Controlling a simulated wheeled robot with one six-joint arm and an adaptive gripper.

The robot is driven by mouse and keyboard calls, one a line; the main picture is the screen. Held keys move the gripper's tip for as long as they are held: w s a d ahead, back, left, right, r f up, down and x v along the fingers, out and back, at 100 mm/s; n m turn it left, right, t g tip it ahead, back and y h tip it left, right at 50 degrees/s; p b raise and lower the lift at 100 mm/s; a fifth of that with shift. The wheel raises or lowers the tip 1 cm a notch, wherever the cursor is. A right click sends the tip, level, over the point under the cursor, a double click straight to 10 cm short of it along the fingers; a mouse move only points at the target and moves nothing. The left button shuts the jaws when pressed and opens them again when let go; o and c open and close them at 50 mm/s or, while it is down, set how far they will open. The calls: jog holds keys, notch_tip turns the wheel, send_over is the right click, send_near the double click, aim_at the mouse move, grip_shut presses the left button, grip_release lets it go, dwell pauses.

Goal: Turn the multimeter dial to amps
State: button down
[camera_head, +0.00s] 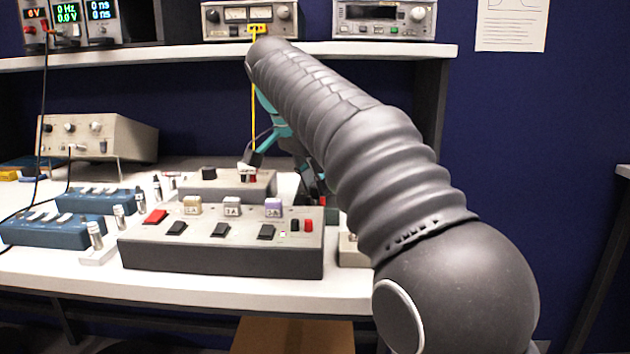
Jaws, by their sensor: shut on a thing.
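My gripper (256,160), with teal links, reaches down over the smaller grey box (225,188) on the bench. Its dark fingertips are at a small white block (247,169) with dark marks on the box's top and are shut on it; my arm partly hides the grip. A black knob (209,174) stands on the same box, left of the block. I cannot tell for certain which device is the multimeter. A beige meter unit (249,20) with dials sits on the upper shelf, and a yellow lead (253,100) hangs from it.
A larger grey switch box (220,255) with labelled blocks and rocker switches stands in front. Blue terminal strips (45,230) and a beige instrument (98,137) are at left. The shelf (200,57) runs above the bench. My arm covers the right side.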

jog(key=c, duration=0.9)
grip_release()
jog(key=shift+v, duration=3.65)
